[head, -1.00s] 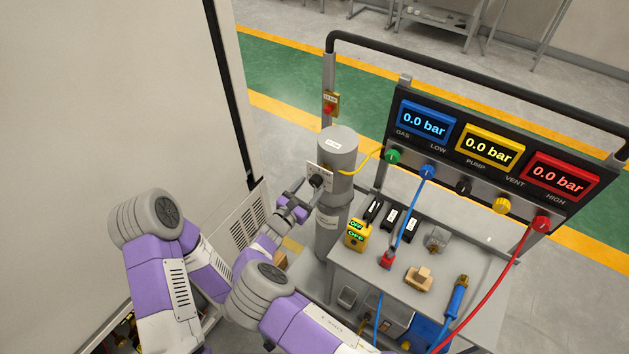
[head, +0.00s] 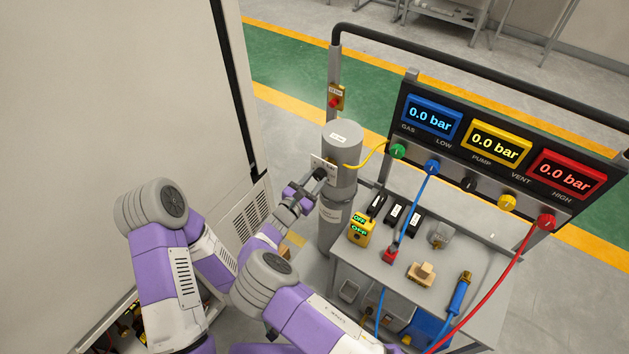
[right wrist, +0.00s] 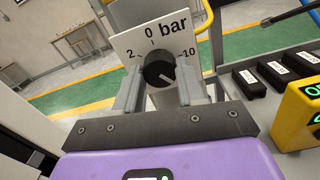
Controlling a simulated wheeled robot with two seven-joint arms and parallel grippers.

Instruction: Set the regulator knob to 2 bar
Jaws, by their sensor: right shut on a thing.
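The black regulator knob (right wrist: 158,68) sits in front of a white dial plate (right wrist: 125,45) marked 2 at left, 0 at top and 10 at right, with "bar" beside the 0. A pale line on the knob points toward the lower right in the right wrist view. My right gripper (right wrist: 159,92) has one finger on each side of the knob and is shut on it. In the head view my right gripper (head: 318,176) reaches the plate (head: 326,170) on the grey cylinder (head: 341,145), mostly hiding the knob. My left gripper is not in view.
A panel to the right has blue (head: 431,118), yellow (head: 499,145) and red (head: 567,175) displays, each reading 0.0 bar. A yellow box (head: 362,230) stands on the grey bench close right of the cylinder. A large pale cabinet (head: 110,90) fills the left.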

